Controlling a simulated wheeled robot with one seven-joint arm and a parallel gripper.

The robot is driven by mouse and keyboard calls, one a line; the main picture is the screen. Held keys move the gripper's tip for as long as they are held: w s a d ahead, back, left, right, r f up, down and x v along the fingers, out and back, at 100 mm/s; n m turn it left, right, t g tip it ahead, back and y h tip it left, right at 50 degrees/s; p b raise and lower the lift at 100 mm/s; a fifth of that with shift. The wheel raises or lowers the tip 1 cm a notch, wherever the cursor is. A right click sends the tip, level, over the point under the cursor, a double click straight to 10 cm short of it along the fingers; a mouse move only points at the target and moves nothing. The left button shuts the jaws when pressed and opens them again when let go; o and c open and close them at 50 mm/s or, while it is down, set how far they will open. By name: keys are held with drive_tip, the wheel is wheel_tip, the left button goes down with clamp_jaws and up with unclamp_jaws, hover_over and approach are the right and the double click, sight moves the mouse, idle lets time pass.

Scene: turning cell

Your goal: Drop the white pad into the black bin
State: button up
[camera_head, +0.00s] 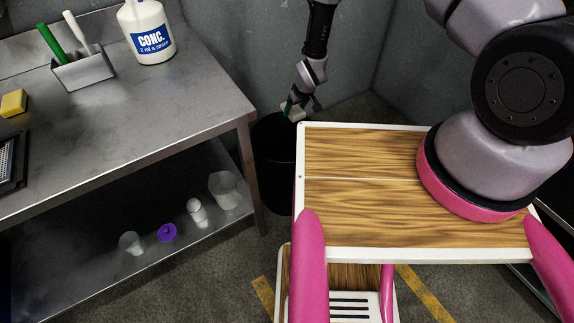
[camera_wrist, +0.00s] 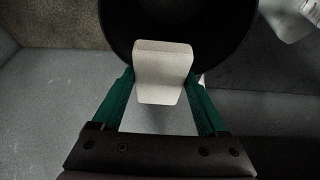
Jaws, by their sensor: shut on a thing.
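The white pad (camera_wrist: 162,70) is a small pale block held between the two green fingers of my gripper (camera_wrist: 163,82) in the wrist view. The black bin (camera_wrist: 120,20) lies behind the pad in that view, and the pad overlaps its opening. In the head view my gripper (camera_head: 296,108) hangs near the right side of the black bin (camera_head: 273,165), around the height of its rim. The pad (camera_head: 297,113) shows there only as a small pale patch. The bin's right side is hidden by my wooden deck.
A steel table (camera_head: 150,105) stands at left with a white CONC. bottle (camera_head: 148,32), a brush holder (camera_head: 83,70) and a yellow sponge (camera_head: 13,103). Its lower shelf (camera_head: 90,265) holds several cups and a purple item (camera_head: 167,232). Grey walls close in behind the bin.

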drive_tip(key=shift+s+a+f, duration=0.3)
drive_tip(key=shift+a+f, duration=0.2)
drive_tip(key=shift+f, duration=3.1)
drive_tip(key=o, duration=1.2)
drive_tip(key=shift+r, duration=0.15)
drive_tip(key=v, duration=1)
drive_tip(key=shift+s+d+r, duration=0.15)
drive_tip(key=shift+r, duration=0.05)
